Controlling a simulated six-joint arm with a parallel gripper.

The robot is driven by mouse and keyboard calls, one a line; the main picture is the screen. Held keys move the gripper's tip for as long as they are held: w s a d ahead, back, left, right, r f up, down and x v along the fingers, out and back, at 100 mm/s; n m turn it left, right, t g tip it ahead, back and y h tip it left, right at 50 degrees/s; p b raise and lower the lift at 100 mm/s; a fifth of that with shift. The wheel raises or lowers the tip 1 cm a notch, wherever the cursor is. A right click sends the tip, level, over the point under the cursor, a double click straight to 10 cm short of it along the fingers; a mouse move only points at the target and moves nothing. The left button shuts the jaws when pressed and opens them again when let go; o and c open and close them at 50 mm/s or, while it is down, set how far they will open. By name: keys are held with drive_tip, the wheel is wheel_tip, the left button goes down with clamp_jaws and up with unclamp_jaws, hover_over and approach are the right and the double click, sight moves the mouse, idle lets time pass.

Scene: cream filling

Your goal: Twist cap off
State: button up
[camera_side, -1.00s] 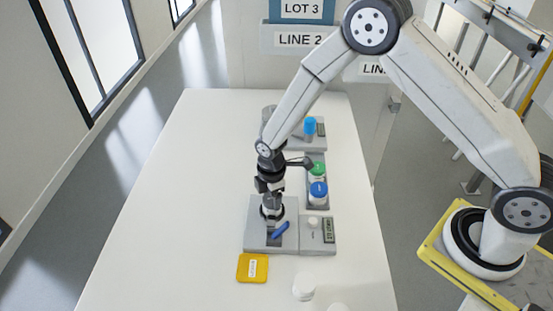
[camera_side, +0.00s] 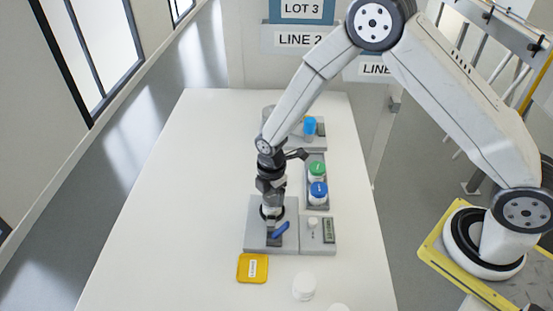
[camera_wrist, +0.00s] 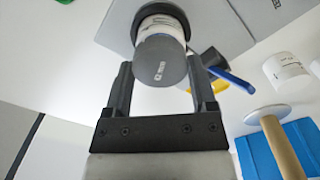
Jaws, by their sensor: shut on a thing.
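A white labelled jar (camera_wrist: 160,30) with a grey cap (camera_wrist: 160,68) sits in a dark round holder on a grey plate. In the wrist view, the two dark fingers of my gripper (camera_wrist: 158,62) are on either side of the grey cap, shut on it. In the side view my gripper (camera_side: 272,212) points down over the grey base plate (camera_side: 257,236), and the jar and cap are mostly hidden there. A blue lever (camera_side: 281,230) stands beside the holder; it also shows in the wrist view (camera_wrist: 232,80).
A scale with a display (camera_side: 328,231) adjoins the plate. Green-lidded (camera_side: 317,170) and blue-lidded (camera_side: 318,190) jars stand in a rack behind. A yellow labelled tray (camera_side: 252,268) and a white container (camera_side: 304,286) are in front. The table's left side is clear.

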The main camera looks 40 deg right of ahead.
drive_tip(key=shift+r, duration=1.1)
idle(0.4)
